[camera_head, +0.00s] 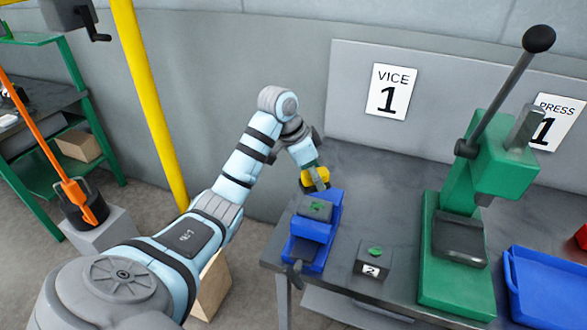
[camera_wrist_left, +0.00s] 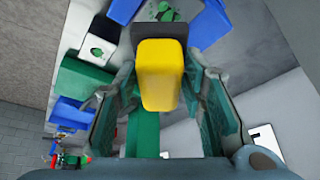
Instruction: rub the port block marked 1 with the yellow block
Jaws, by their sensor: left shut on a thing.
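My left gripper (camera_head: 313,176) is shut on the yellow block (camera_head: 316,182), just behind the blue vice (camera_head: 311,252). The yellow block also shows between the fingers in the left wrist view (camera_wrist_left: 160,75). A grey port block with a green patch on top (camera_head: 316,209) sits in the vice's jaws; I see no number on it. The held block is close to it in the head view, but I cannot tell whether they touch. Another dark block, labelled 2 (camera_head: 371,266), with green on top, stands on the bench right of the vice. My right gripper is out of view.
A green press (camera_head: 461,255) with a long lever stands right of block 2, with a blue tray (camera_head: 545,285) beyond it. Signs on the back panel read VICE 1 (camera_head: 391,92) and PRESS 1 (camera_head: 557,122). The grey bench (camera_head: 375,185) is bare behind the blocks.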

